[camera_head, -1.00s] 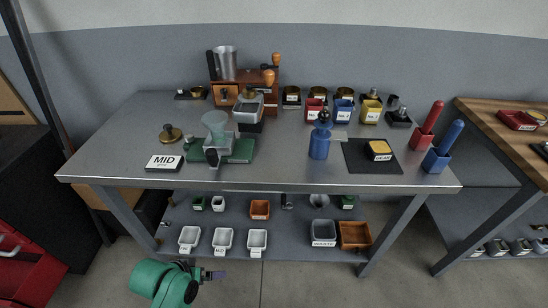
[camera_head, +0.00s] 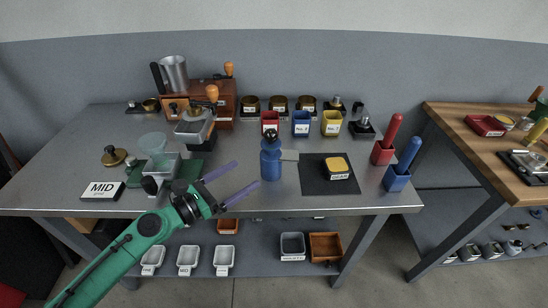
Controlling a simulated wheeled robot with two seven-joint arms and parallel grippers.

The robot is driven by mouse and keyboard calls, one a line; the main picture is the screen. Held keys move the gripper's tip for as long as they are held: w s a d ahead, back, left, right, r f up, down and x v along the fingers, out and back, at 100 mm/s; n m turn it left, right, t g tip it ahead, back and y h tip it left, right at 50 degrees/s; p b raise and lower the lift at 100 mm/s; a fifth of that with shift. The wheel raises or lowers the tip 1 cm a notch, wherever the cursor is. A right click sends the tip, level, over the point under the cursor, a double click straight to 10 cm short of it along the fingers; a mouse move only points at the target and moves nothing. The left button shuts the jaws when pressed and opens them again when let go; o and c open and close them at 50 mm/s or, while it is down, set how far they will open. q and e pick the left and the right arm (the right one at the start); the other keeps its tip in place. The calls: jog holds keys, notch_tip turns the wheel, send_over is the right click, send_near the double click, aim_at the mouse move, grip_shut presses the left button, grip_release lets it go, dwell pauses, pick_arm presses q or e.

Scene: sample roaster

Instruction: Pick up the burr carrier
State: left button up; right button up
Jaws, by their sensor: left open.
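A small round brass piece with a knob (camera_head: 114,156) sits on the left of the steel table; it may be the burr carrier, but I cannot tell for sure. My left forearm and wrist cover part of the grinder's base. My right gripper is not in view.
A wooden machine (camera_head: 215,99) stands at the back. Red (camera_head: 270,123), blue (camera_head: 301,124) and yellow (camera_head: 331,123) bins and a dark mat (camera_head: 318,181) are to the right. The table's centre behind my fingers is clear.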

pick_arm(q)
jog(key=p+x, duration=0.1)
jog(key=x, duration=0.4)
jog(key=p+x, duration=0.1)
jog(key=x, duration=0.4)
jog(key=shift+d, duration=0.1)
jog(key=shift+w+d+f, duration=0.2)
jog(key=shift+w+d, duration=0.05)
jog(key=shift+d, duration=0.15)
jog(key=shift+s+a, duration=0.1)
jog(key=c, duration=1.5)
jog(key=shift+r, duration=0.15)
grip_shut()
notch_tip(320, 180, up, 12)
jog(key=p, duration=1)
jog(key=shift+f, duration=0.25)
notch_tip(320, 180, up, 8)
jog(key=p, duration=0.3)
send_over(272, 158)
jog(key=w, duration=0.2)
jog(key=shift+f, duration=0.15)
jog(key=shift+w+r, duration=0.1)
jog(key=shift+r, duration=0.3)
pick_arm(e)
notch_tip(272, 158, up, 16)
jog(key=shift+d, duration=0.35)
